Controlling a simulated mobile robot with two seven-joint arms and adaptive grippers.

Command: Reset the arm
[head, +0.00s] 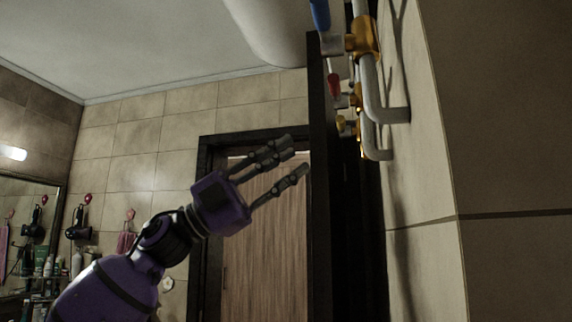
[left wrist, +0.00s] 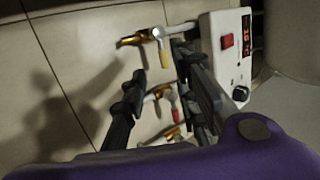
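My left arm, purple with dark joints, comes in from the lower left in the head view. Its left gripper (head: 299,158) is raised in front of a wooden door, with its dark fingers spread apart and nothing between them. In the left wrist view the left gripper (left wrist: 160,85) also shows its fingers apart. Beyond them are a yellow-handled valve (left wrist: 163,52) and a red-handled valve (left wrist: 171,97) on the tiled wall; I see no contact with them. My right gripper is not in view.
Pipes with brass fittings (head: 364,38) run along the wall at right, beside a dark upright panel (head: 322,200). A white box with a red switch (left wrist: 228,42) is near the fingers in the wrist view. A wooden door (head: 262,250) and a shelf with bottles stand behind.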

